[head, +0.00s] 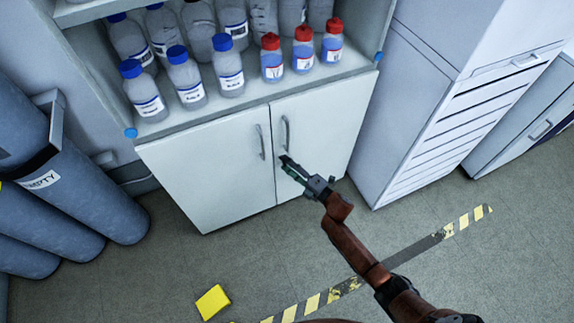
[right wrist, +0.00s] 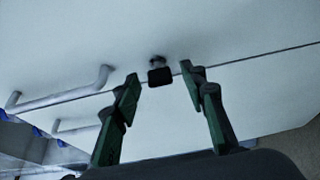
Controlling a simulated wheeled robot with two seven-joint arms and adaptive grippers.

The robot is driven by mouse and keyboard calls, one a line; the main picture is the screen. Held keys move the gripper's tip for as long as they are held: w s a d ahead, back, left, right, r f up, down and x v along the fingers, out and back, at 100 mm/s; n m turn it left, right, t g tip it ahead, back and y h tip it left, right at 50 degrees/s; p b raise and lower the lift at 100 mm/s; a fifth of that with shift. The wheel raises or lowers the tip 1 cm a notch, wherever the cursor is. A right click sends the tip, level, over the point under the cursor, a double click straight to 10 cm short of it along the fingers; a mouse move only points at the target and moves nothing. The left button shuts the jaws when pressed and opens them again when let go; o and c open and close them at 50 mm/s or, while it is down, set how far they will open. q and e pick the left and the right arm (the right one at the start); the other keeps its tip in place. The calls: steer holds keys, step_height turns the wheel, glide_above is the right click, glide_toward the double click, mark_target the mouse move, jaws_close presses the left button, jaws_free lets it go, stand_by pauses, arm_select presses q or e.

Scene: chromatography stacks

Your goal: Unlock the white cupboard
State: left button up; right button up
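The white cupboard (head: 205,170) has two shut doors, each with a curved metal handle; the right door's handle (head: 285,132) is just above my right gripper (head: 286,160). In the right wrist view, a key with a square black head (right wrist: 160,77) sits in a silver lock (right wrist: 156,61) next to the seam between the doors. My right gripper's green fingers are apart, one on each side of the black head, with visible gaps. I cannot tell how deep the head is between the fingertips. The key does not show clearly in the head view. My left gripper is not in view.
Bottles with blue caps (head: 184,75) and red caps (head: 303,50) stand on the shelf above the doors. Grey gas cylinders (head: 75,195) are at the left, and a white drawer cabinet (head: 435,110) at the right. A yellow object (head: 212,302) lies on the otherwise mostly clear floor.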

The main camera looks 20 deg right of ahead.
steer(key=v, duration=1.1)
steer(key=shift+s, duration=0.25)
steer(key=shift+d, duration=0.15)
